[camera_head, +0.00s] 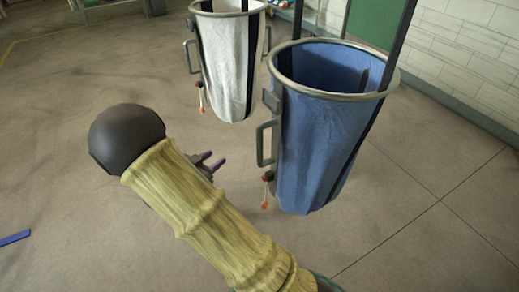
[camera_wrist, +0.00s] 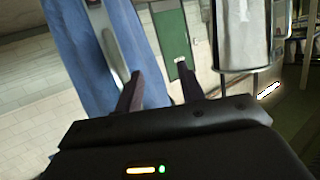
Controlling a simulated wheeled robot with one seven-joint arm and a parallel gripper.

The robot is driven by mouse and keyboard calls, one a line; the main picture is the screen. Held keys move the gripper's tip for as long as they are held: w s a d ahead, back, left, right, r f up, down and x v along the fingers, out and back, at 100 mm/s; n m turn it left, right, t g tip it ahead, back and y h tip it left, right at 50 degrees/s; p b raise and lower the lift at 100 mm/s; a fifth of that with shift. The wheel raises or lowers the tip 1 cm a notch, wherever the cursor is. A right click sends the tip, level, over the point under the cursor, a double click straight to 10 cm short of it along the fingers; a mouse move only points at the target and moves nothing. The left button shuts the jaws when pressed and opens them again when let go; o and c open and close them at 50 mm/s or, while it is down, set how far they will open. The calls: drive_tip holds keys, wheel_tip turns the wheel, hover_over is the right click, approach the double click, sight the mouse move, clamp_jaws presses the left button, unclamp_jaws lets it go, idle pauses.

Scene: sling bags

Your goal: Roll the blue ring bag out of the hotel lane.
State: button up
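The blue ring bag (camera_head: 318,150) hangs upright from a metal ring at the right of the head view. A metal handle (camera_head: 262,143) stands out from its left side, with a small red-tipped tag below. My gripper (camera_head: 217,159) is left of this handle, apart from it in the head view. In the wrist view my gripper (camera_wrist: 160,70) has its two fingers spread with nothing between them. The blue bag (camera_wrist: 65,55) fills the left there, with a grey metal bar (camera_wrist: 106,42) in front, partly behind the left finger.
A white ring bag (camera_head: 226,65) with a dark strip stands behind and left of the blue one. A green panel (camera_head: 371,22) and a pale block wall (camera_head: 472,45) are at the back right. A blue strip (camera_head: 15,238) lies on the floor at left. Floor at left is mostly clear.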

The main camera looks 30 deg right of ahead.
sight(260, 148)
drive_tip(key=s+m+g+h, duration=0.1)
drive_tip(key=s, duration=0.1)
drive_tip(key=s+a+m+g+h, duration=0.1)
drive_tip(key=h, duration=0.1)
drive_tip(key=s+m+g+h, duration=0.1)
drive_tip(key=s+h, duration=0.1)
drive_tip(key=shift+s+a+f+g, duration=0.2)
drive_tip(key=shift+s+a+g, duration=0.05)
drive_tip(key=shift+s+g, duration=0.05)
drive_tip(key=p+x, duration=0.3)
drive_tip(key=x, duration=1.4)
drive_tip(key=shift+w+d+p, duration=0.1)
drive_tip(key=shift+d+p, duration=0.1)
drive_tip(key=shift+p, duration=0.15)
clamp_jaws()
